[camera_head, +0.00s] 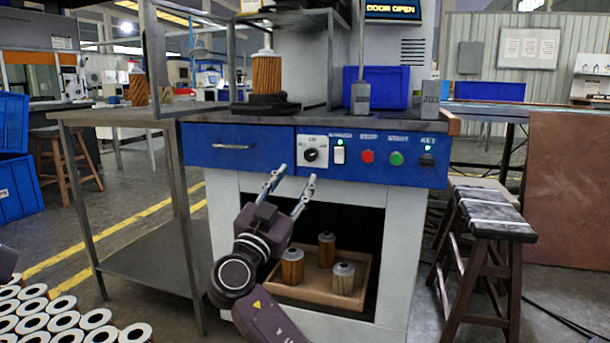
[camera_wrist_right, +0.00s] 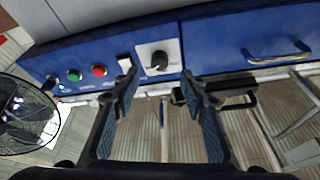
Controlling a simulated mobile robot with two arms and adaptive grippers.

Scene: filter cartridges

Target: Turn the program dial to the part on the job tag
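The program dial (camera_head: 311,155) is a dark round knob on a white plate, at the left of the blue control panel (camera_head: 375,172). In the right wrist view the dial (camera_wrist_right: 160,60) shows beyond and between my fingertips. My right gripper (camera_head: 296,176) is open and empty, just below and in front of the dial, apart from it. Its two fingers also show in the right wrist view (camera_wrist_right: 159,76). A grey block marked with what looks like 203 (camera_head: 430,98) stands on the worktop; I cannot tell whether it is the job tag. My left gripper is not in view.
Right of the dial are a white switch (camera_head: 339,155), a red button (camera_head: 367,157), a green button (camera_head: 397,158) and a key switch (camera_head: 428,158). A wooden tray (camera_head: 310,296) with three cartridges sits in the opening below. A display (camera_head: 393,10) reads DOOR OPEN. A stool (camera_head: 490,215) stands right.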

